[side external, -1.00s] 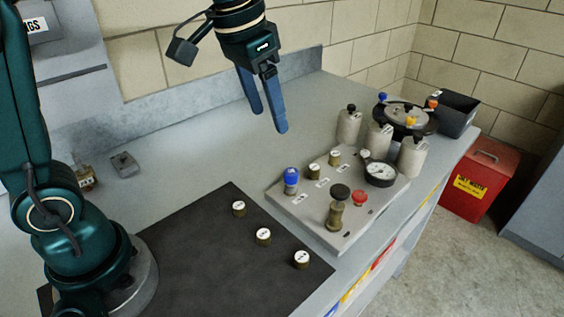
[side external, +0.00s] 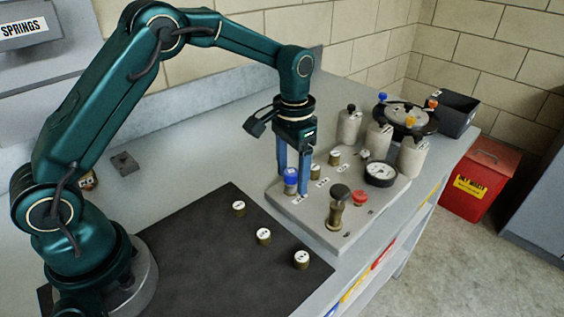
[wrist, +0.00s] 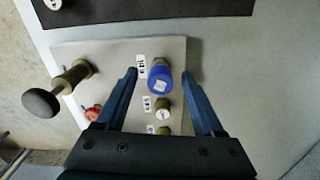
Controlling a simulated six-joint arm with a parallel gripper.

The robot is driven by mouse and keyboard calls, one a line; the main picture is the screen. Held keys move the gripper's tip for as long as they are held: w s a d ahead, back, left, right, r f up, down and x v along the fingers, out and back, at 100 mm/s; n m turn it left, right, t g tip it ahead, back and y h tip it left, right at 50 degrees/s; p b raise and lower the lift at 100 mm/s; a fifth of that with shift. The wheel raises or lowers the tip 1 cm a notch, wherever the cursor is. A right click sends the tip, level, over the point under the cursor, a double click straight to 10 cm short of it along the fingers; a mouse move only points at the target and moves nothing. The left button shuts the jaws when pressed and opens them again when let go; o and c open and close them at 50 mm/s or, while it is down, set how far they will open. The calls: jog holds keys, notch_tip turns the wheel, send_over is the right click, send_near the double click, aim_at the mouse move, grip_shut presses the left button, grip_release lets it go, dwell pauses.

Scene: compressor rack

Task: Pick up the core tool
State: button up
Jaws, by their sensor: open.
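A blue-capped tool (side external: 291,175) stands upright on the grey plate (side external: 318,235), and its round blue top shows in the wrist view (wrist: 161,80). A brass tool with a dark knob (side external: 336,208) stands nearer the plate's front edge; in the wrist view it is at left (wrist: 58,90). The labels are too small to read, so I cannot tell by name which is the core tool. My gripper (side external: 293,190) points down, its blue fingers on either side of the blue-capped tool. In the wrist view, gaps show between the cap and both fingers (wrist: 160,73).
Small brass fittings (side external: 335,158), a red knob (side external: 360,197) and a gauge (side external: 380,173) are close by on the plate. Grey canisters (side external: 412,157) stand behind. Several capped brass pieces (side external: 264,236) stand on the dark mat (side external: 190,245).

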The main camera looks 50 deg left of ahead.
jog(key=shift+f, duration=0.35)
grip_shut()
jog(key=shift+r, duration=0.2)
